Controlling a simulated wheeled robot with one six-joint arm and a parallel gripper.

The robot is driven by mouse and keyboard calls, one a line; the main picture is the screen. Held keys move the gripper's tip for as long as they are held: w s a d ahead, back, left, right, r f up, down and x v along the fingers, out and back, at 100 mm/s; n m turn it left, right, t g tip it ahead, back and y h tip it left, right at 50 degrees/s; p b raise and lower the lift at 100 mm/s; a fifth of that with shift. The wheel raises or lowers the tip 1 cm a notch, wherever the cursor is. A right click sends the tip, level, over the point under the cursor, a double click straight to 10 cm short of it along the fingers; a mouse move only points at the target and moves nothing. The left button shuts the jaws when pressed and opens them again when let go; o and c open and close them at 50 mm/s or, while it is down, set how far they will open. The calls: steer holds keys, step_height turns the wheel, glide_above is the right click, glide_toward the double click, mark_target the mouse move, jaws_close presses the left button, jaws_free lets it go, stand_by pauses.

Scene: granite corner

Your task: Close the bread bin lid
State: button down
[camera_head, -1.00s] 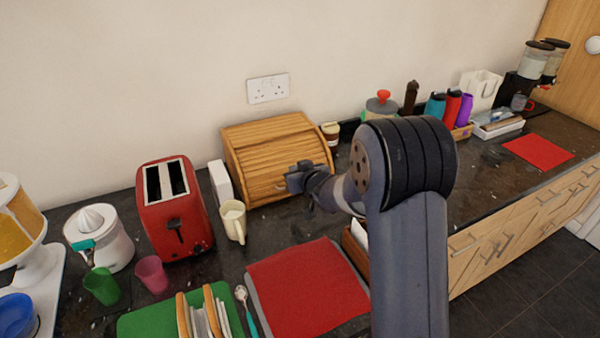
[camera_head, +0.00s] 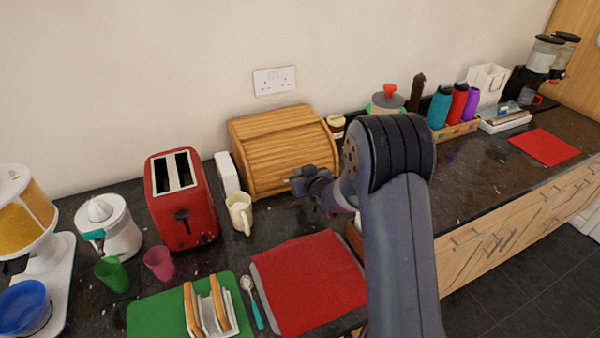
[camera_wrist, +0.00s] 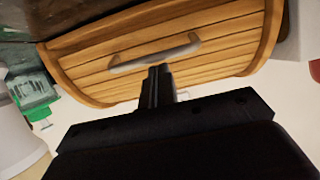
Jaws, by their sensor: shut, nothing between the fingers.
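The wooden bread bin (camera_head: 272,143) stands against the wall in the head view. Its slatted roll lid (camera_head: 275,160) covers the front and looks down; whether it is fully closed at the lower edge is hard to tell. My gripper (camera_head: 298,184) is in front of the lid's lower right part. In the wrist view the lid (camera_wrist: 105,72) fills the upper part, with a grey bar handle (camera_wrist: 155,55) across it. My gripper (camera_wrist: 158,72) is shut and empty, its tips close to the handle; contact cannot be told.
A cream mug (camera_head: 239,213), a white box (camera_head: 227,173) and a red toaster (camera_head: 183,200) stand left of the bin. A jar (camera_head: 336,127) is at its right. A red mat (camera_head: 308,284) lies in front, beside a toast rack (camera_head: 210,310).

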steer(key=shift+s+d+f+b, duration=0.1)
steer(key=shift+s+f+b, duration=0.05)
steer(key=shift+f+b, duration=0.5)
steer(key=shift+s+d+f+b, duration=0.15)
steer(key=shift+f+b, duration=0.3)
steer(key=shift+b, duration=0.25)
steer(key=shift+s+a, duration=0.1)
steer(key=shift+s+f, duration=0.1)
steer(key=shift+s, duration=0.15)
steer(key=b+v, duration=0.2)
steer(key=v, duration=0.8)
steer(key=shift+r, duration=0.4)
